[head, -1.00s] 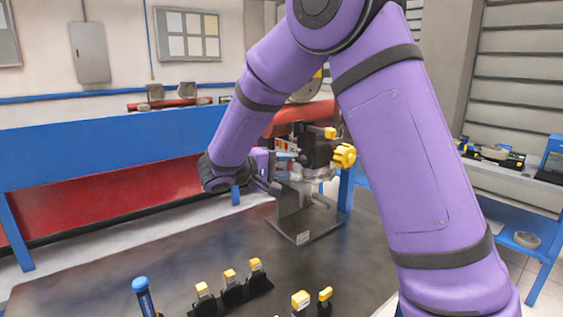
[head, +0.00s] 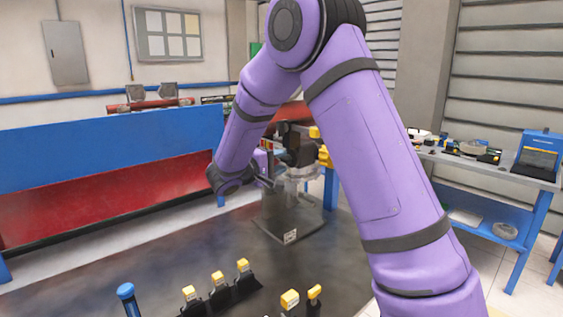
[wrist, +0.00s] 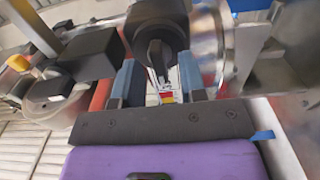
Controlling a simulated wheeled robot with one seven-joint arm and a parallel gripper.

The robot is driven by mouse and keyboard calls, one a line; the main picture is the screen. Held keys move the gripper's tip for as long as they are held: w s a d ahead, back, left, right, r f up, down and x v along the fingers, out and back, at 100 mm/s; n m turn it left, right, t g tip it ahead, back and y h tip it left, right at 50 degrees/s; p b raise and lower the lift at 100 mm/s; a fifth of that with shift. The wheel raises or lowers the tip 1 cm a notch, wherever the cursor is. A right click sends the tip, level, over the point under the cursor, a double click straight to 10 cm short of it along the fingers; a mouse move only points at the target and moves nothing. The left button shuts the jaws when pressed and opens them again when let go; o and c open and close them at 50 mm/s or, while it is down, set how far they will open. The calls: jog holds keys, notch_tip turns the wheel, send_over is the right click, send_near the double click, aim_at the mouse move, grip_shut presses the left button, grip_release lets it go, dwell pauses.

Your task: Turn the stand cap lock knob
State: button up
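The stand (head: 292,228) has a grey base plate on the dark table, with a black and metal mechanism (head: 291,143) on top. In the wrist view, a round black knob (wrist: 158,52) with a raised ridge faces me, beside a shiny metal ring (wrist: 207,45). My gripper (wrist: 160,72) is open, its two blue-grey fingers apart on either side of the lower part of the knob. I cannot tell whether they touch it. In the head view my gripper (head: 264,181) is at the left side of the stand.
Several yellow-topped black pieces (head: 218,278) and a blue-capped tool (head: 126,292) stand along the table's near side. A blue bench (head: 110,150) is behind on the left. A blue shelf table (head: 490,170) is at the right. The table's left part is clear.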

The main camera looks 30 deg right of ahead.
jog(key=shift+w+d, duration=0.1)
jog(key=shift+d, duration=0.45)
jog(key=c, duration=0.6)
jog(key=shift+c, duration=0.2)
